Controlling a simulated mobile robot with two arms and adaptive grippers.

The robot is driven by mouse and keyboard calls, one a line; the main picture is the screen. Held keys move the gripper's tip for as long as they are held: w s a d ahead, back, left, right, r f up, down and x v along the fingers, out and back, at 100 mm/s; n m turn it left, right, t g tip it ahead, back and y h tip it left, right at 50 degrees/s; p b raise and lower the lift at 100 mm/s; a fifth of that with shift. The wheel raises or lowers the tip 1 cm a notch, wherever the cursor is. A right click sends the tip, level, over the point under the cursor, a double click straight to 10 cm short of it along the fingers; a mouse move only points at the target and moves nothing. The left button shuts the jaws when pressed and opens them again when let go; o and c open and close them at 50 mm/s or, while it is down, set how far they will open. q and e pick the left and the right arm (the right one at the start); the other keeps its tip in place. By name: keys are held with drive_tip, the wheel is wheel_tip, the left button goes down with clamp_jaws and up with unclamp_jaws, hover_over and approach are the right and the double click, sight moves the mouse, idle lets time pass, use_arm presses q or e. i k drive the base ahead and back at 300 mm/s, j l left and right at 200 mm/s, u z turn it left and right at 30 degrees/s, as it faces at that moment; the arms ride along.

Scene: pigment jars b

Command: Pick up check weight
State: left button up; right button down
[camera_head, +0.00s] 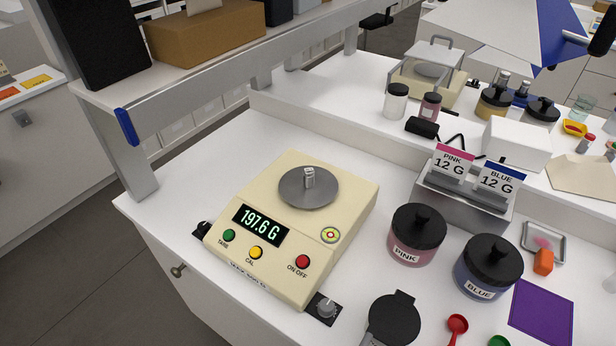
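The check weight (309,178), a small silver metal cylinder with a narrower top, stands upright on the round grey pan (292,197) of the cream balance (355,195). The balance display (261,225) reads 197.6 G in green. Below it are a green TARE button, a yellow CAL button and a red ON OFF button. Nothing touches the weight from above or the sides. Neither of my grippers can be made out in the head view.
Right of the balance stand a PINK jar (418,234) and a BLUE jar (487,266), with a grey card holder (462,203) behind them. A black-topped item (393,320) is at the front edge. A shelf (215,68) overhangs the back left.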

sight(309, 172)
drive_tip(key=j+u, duration=0.1)
drive_tip(key=j, duration=1.25)
